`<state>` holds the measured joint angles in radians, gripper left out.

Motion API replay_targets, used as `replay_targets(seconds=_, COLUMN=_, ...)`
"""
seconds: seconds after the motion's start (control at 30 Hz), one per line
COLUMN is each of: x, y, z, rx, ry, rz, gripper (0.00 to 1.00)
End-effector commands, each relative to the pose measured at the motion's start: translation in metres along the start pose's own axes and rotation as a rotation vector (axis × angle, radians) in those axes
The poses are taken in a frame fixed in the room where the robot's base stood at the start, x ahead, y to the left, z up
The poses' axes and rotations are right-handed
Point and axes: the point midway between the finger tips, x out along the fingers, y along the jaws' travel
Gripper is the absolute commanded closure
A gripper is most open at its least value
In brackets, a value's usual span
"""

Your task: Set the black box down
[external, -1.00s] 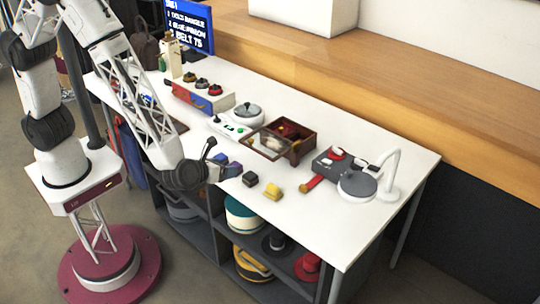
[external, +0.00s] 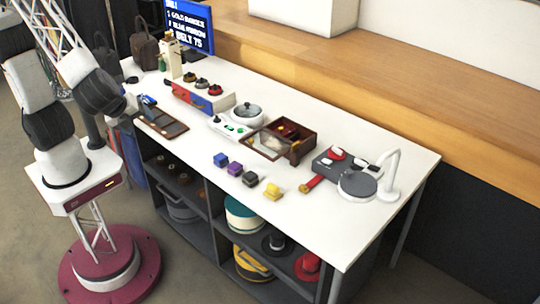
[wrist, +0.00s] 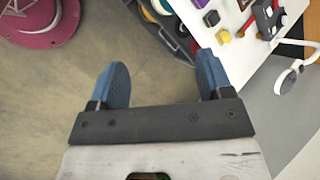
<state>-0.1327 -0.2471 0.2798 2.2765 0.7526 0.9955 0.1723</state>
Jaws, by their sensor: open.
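The black box (external: 250,179) is a small dark block resting on the white table near its front edge, between a purple block (external: 235,168) and a yellow block (external: 273,191). It also shows at the top of the wrist view (wrist: 211,18). My gripper (wrist: 160,65) has two blue fingers spread apart with nothing between them. In the wrist view the bare floor lies behind the fingers, and the box is beyond the right finger, well apart from it. In the external view the fingers are not clearly visible at the table's left end.
A blue block (external: 220,160) stands at the left of the row. Behind are an open brown box (external: 298,150), a white device (external: 232,122) and a brown tray (external: 163,123). A lamp (external: 390,178) stands at the right. The front table strip right of the yellow block is clear.

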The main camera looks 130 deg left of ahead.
Motion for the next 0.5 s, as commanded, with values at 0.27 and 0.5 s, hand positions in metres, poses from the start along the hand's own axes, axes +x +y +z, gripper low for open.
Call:
replay_targets(seconds=0.27, x=-0.055, y=0.052, z=0.034, rx=-0.196, ry=0.151, rz=0.136, gripper=0.27)
replay_targets(seconds=0.5, x=-0.095, y=0.098, z=0.061, rx=-0.350, ry=0.283, rz=0.274, gripper=0.27)
